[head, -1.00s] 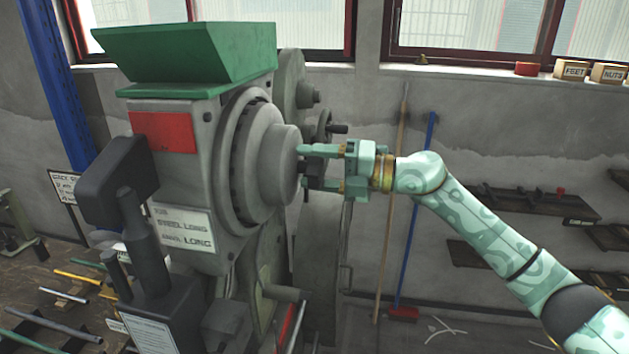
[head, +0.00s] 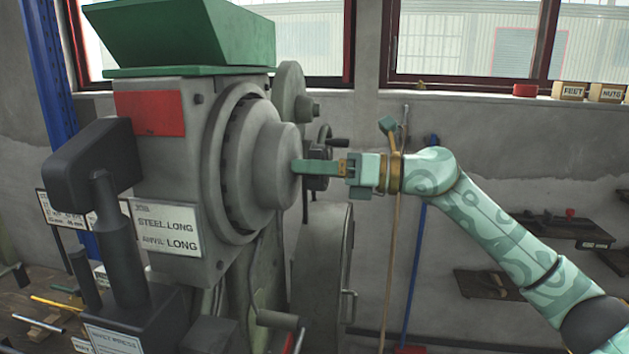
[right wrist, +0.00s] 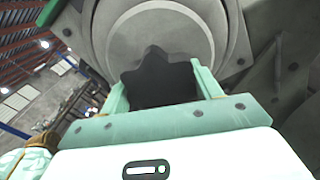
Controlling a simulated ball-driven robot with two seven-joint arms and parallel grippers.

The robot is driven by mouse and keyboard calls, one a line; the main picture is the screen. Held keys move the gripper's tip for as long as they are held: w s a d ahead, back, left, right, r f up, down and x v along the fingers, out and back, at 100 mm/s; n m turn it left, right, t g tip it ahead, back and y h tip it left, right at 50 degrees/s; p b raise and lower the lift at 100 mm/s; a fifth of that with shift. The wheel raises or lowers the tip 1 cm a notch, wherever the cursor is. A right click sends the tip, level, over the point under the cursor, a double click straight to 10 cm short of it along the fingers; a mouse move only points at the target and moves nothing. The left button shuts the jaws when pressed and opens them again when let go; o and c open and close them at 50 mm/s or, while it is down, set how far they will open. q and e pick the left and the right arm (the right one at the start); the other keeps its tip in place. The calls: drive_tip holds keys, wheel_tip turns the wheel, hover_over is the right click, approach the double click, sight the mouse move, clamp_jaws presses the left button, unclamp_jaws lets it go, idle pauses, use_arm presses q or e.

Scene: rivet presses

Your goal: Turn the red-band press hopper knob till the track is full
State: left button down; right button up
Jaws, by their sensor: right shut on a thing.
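The red-band press (head: 175,100) stands left of centre in the head view, with a red band (head: 150,113) and a green hopper (head: 185,32) on top. A round grey housing (head: 262,160) faces my right arm. My right gripper (head: 300,167) is at the housing's face, its fingers nearly edge-on. In the right wrist view a dark, star-shaped knob (right wrist: 160,80) sits between the two fingers, in front of the housing. I cannot make out the track. My left gripper is out of view.
A label (head: 166,230) on the press reads "STEEL LONG". Brooms and shelves (head: 565,228) line the wall.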

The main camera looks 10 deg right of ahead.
drive_tip(key=shift+f+n+b, duration=0.35)
drive_tip(key=shift+n+b, duration=0.05)
drive_tip(key=shift+n, duration=0.2)
drive_tip(key=o, duration=1)
drive_tip(key=shift+r, duration=0.15)
drive_tip(key=b+v, duration=0.2)
drive_tip(key=v, duration=1.4)
drive_tip(key=shift+d, duration=0.2)
